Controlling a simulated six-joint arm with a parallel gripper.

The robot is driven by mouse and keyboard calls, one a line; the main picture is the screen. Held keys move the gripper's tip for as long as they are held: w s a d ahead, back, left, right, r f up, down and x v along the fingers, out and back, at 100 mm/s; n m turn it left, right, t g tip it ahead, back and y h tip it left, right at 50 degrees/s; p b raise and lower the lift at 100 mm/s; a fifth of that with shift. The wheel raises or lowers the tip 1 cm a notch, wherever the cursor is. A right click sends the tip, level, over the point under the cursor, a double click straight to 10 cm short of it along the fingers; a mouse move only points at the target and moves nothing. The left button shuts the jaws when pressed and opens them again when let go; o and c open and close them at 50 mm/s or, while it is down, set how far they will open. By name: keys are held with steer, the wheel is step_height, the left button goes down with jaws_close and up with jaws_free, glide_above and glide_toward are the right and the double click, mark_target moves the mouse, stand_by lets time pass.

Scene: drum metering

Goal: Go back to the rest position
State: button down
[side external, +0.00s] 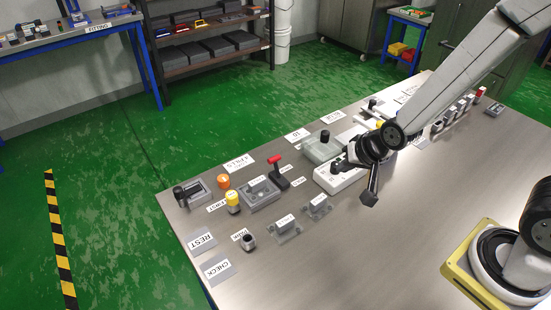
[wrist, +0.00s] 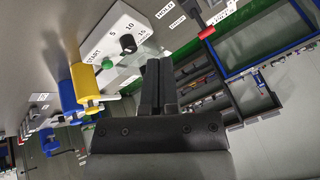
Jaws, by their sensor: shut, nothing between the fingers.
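My gripper (side external: 370,197) hangs over the steel table (side external: 330,245), in front of a white box (side external: 337,177) and apart from the table top. Its fingers are together with nothing held. In the wrist view the closed dark fingers (wrist: 158,72) point up the picture, with no object between them. A grey plate marked REST (side external: 201,241) lies at the table's left end, beside one marked CHECK (side external: 217,268). My gripper is well to the right of both plates.
A red-handled lever (side external: 278,172), a yellow-topped button (side external: 233,201) and an orange knob (side external: 224,181) stand left of my gripper. The wrist view shows a white panel with a black dial (wrist: 128,43) and a green button (wrist: 107,63). The table's front middle is clear.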

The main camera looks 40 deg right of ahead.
steer(key=s+d+r+n+g, duration=0.2)
steer(key=s+d+n+g, duration=0.1)
steer(key=s+n, duration=0.3)
steer(key=shift+s+d+r+g+h, duration=0.25)
steer(key=shift+d+r+g+h, duration=0.05)
steer(key=shift+r, duration=0.1)
steer(key=shift+w, duration=0.1)
stand_by(0.6)
